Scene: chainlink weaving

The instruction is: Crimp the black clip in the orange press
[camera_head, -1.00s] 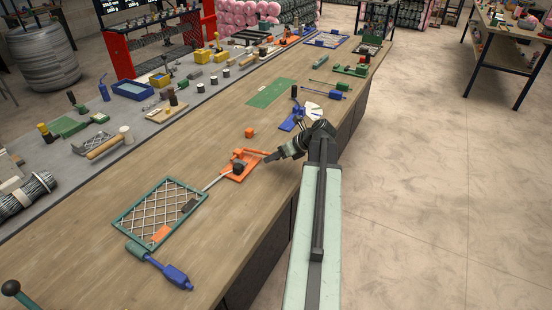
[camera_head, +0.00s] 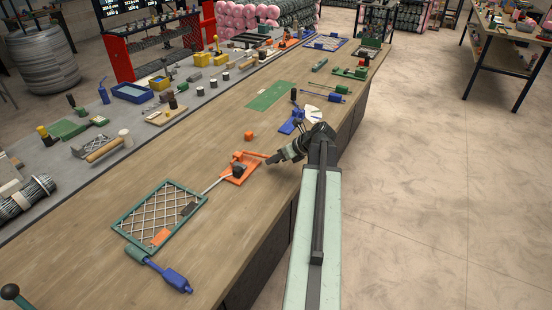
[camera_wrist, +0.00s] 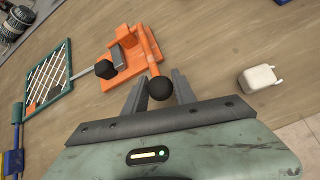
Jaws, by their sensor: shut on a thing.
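The orange press (camera_head: 237,176) lies on the wooden bench and also fills the upper middle of the wrist view (camera_wrist: 135,66). Its orange lever (camera_wrist: 150,45) ends in a black ball knob (camera_wrist: 160,88). My gripper (camera_wrist: 159,84) is shut on that knob, one finger on each side; in the head view, my gripper (camera_head: 270,160) is at the right of the press. A dark block (camera_wrist: 118,56) sits on the press; I cannot tell whether it is the black clip.
A green-framed wire mesh (camera_head: 125,208) lies left of the press with a blue-handled tool (camera_head: 172,276) before it. An orange cube (camera_head: 249,135) and blue tool (camera_head: 291,124) lie beyond the press.

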